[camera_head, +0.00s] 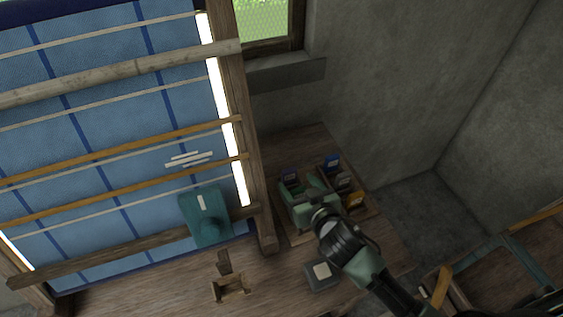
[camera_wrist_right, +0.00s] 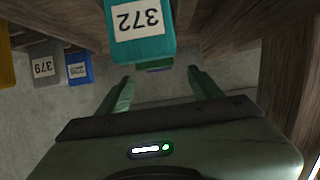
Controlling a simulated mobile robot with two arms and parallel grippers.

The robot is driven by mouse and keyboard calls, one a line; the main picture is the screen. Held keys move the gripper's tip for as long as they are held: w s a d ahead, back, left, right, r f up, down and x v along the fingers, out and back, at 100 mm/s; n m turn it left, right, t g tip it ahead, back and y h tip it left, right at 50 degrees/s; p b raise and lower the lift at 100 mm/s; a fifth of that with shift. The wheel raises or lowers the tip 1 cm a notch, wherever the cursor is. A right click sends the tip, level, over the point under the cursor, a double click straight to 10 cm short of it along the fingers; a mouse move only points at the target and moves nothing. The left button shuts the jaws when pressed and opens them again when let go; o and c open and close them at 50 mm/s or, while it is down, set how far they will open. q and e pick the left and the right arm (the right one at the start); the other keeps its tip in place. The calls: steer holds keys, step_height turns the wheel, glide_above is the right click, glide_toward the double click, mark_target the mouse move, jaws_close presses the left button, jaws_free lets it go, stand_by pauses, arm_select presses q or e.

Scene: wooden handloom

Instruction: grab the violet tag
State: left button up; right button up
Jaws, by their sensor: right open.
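A dark violet-looking tag (camera_head: 290,176) with a pale label stands at the far left of a wooden rack on the bench. No violet tag can be made out in the right wrist view. My right gripper (camera_head: 302,194) is over the left part of the rack, close to this tag, and hides some of it. In the right wrist view its fingers (camera_wrist_right: 160,76) are apart, with nothing held between them. A teal tag marked 372 (camera_wrist_right: 140,32) is just ahead of them, with a green tag (camera_wrist_right: 156,66) partly behind it. My left gripper is not in view.
Nearby are a blue tag (camera_head: 332,162), a grey tag (camera_head: 345,182) and a yellow tag (camera_head: 354,200). The loom's post (camera_head: 232,90) rises left of the rack. A teal block (camera_head: 205,217), a small wooden stand (camera_head: 230,288) and a grey labelled block (camera_head: 320,274) lie nearer.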

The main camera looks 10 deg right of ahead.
mark_target(290, 173)
steer(key=shift+x, duration=0.85)
steer(key=shift+w+a+f+p, duration=0.1)
steer(key=shift+w+p, duration=0.25)
steer(key=shift+w, duration=0.5)
steer(key=x, duration=0.3)
steer(key=shift+w+f+p, duration=0.25)
steer(key=shift+f+p, duration=0.05)
steer(key=shift+p, duration=0.1)
steer(key=shift+w+a+f, duration=0.1)
steer(key=shift+w+f, duration=0.15)
steer(key=shift+w, duration=0.15)
steer(key=c, duration=1.4)
